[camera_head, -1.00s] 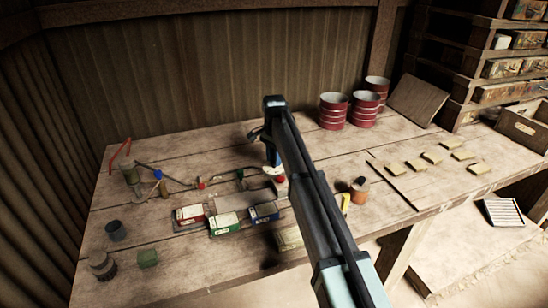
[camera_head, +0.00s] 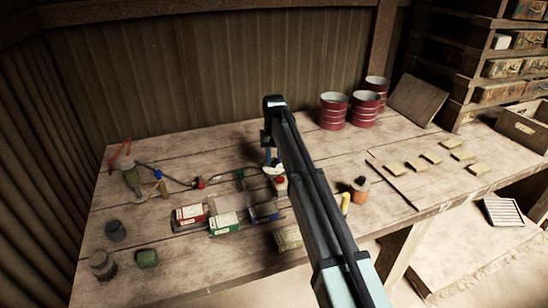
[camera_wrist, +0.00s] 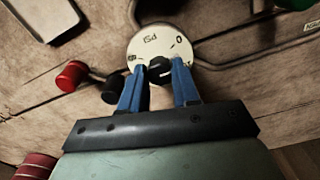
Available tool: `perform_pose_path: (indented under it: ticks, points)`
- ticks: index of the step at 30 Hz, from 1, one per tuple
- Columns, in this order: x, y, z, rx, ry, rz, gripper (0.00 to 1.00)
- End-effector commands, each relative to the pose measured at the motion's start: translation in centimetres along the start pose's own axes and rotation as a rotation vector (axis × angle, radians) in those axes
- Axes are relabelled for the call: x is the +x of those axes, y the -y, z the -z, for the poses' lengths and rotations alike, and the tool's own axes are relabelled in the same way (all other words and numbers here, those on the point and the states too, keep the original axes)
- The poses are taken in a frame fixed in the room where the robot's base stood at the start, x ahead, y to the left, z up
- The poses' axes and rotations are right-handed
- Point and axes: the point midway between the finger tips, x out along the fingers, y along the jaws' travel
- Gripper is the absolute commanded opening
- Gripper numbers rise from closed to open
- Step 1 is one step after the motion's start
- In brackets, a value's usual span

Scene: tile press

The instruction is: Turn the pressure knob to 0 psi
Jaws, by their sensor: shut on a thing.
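The pressure knob (camera_wrist: 160,74) is a small black knob in the middle of a round white dial (camera_wrist: 148,42). The dial carries the letters "PSI", a "0" at its right side and another marking at its left that is too small to read. My gripper (camera_wrist: 159,71) has its two blue fingers on either side of the knob, shut on it. In the head view my arm hides most of the gripper, and only a bit of the white dial (camera_head: 273,170) shows below it. The knob's pointer direction is not clear.
A red knob (camera_wrist: 72,76) and a black one (camera_wrist: 115,90) lie left of the dial in the wrist view. Hoses run across the wooden table (camera_head: 190,265). Small boxes (camera_head: 224,224) stand left of my arm. Red-striped cans (camera_head: 333,111) stand behind, at right.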

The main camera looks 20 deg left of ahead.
Motion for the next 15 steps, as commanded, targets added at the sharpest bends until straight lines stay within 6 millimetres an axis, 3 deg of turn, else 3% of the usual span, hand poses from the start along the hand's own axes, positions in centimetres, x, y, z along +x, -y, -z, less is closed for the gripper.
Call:
perform_pose_path:
  ticks: [15]
  points:
    - [-0.04, -0.02, 0.02, -0.382, 0.000, 0.000, 0.00]
